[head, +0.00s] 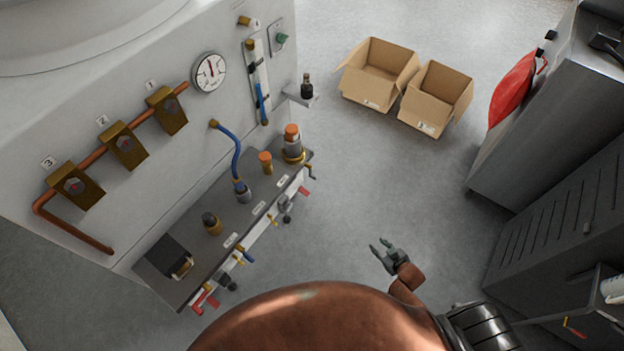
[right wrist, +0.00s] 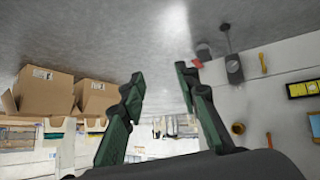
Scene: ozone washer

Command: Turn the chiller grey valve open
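A shelf (head: 206,238) on the pale machine carries a row of small valves and handles along its front edge. Among them are a grey fitting (head: 286,205), a blue handle (head: 246,257) and red handles near both ends. I cannot tell for certain which is the chiller grey valve. My right gripper (head: 383,245) is open and empty, over the floor to the right of the shelf and clear of it. In the right wrist view its fingers (right wrist: 162,78) are spread, and a dark grey hanging fitting (right wrist: 234,69) shows to their right. My left gripper is not in view.
Two open cardboard boxes (head: 380,73) (head: 437,97) stand on the floor at the back. Grey cabinets (head: 540,110) line the right side, with a red item (head: 513,91) hanging on one. The floor (head: 390,185) between shelf and cabinets is clear.

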